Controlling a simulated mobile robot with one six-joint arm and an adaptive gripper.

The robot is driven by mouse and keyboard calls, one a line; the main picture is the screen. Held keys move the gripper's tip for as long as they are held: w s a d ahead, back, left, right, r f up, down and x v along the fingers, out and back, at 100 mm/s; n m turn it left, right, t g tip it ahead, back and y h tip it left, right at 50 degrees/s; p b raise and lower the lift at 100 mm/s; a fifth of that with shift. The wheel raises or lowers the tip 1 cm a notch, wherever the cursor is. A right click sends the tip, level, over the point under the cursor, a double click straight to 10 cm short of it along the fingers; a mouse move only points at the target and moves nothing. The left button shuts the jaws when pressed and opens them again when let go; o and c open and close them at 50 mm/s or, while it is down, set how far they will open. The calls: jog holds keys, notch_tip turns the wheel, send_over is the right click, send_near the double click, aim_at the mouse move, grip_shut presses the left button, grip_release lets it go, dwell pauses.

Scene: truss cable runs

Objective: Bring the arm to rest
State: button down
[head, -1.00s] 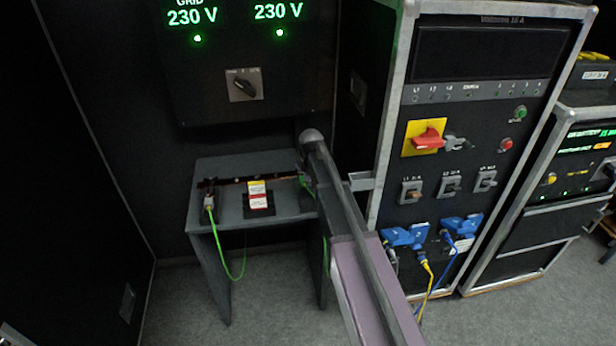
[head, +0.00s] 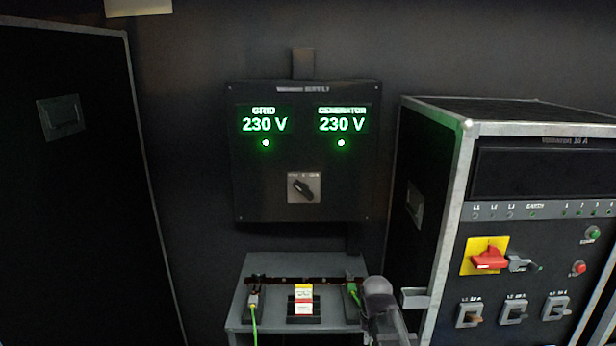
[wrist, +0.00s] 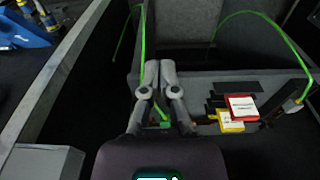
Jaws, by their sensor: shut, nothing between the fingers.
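In the wrist view my gripper (wrist: 160,66) is shut, its two fingers together with nothing between them. The fingertips show over the small grey table (wrist: 190,77), beside a green cable end (wrist: 163,115) seen behind the fingers. I cannot tell the gap between them. In the head view my arm (head: 380,295) comes up from the lower right in front of the right end of the table (head: 238,312). The fingers cannot be made out there.
Red-and-white and yellow tags (head: 304,299) and green cables (head: 254,315) are on the table. The supply box (head: 305,212) above shows 230 V twice. A black rack (head: 540,170) with switches stands close on the right. A dark case (head: 70,200) stands left.

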jog(key=s+g, duration=0.1)
jog(key=s, duration=0.9)
dwell(1.7)
